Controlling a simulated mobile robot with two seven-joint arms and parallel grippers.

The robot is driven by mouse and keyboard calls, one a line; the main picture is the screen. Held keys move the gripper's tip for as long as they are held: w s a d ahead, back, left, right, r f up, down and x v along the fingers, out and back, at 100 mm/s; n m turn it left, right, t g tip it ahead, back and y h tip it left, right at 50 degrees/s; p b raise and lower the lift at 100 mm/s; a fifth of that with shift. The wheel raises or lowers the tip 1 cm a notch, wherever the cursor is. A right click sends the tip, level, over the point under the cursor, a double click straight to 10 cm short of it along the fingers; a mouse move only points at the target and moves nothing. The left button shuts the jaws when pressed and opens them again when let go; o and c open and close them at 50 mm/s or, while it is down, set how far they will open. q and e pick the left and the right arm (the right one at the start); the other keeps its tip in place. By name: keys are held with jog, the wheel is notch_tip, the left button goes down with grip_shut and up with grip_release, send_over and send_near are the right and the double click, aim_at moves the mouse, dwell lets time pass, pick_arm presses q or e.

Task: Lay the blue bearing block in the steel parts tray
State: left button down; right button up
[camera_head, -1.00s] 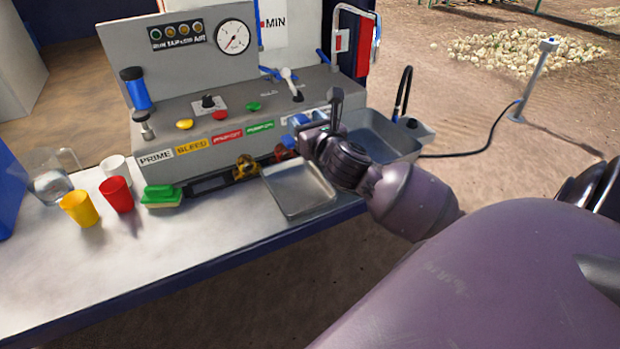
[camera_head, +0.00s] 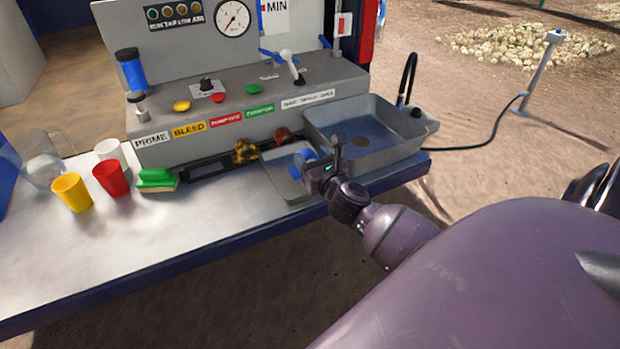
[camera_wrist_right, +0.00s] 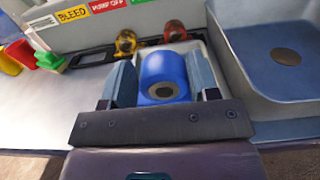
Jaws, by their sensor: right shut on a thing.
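The blue bearing block (camera_head: 307,156) is between the fingers of my right gripper (camera_head: 314,168). In the right wrist view the blue block (camera_wrist_right: 164,72) shows a rounded top and a dark round bore, with a finger of the right gripper (camera_wrist_right: 166,84) on each side. The steel parts tray (camera_head: 279,168) is a shallow grey tray at the bench's front edge. The gripper and block are over the tray's right part; I cannot tell whether the block touches its floor. The tray's far part (camera_wrist_right: 199,47) shows behind the block. My left gripper is not in view.
A deep grey sink (camera_head: 375,152) stands right of the tray. Behind the tray are a yellow-brown part (camera_head: 245,151) and a red-brown part (camera_head: 284,136). A green sponge (camera_head: 157,179) and red (camera_head: 111,178), yellow (camera_head: 72,192) and white cups (camera_head: 111,152) stand left.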

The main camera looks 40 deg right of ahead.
notch_tip(320, 180, down, 6)
jog(key=shift+r+b, duration=0.15)
jog(key=shift+b, duration=0.95)
jog(key=o, duration=1.2)
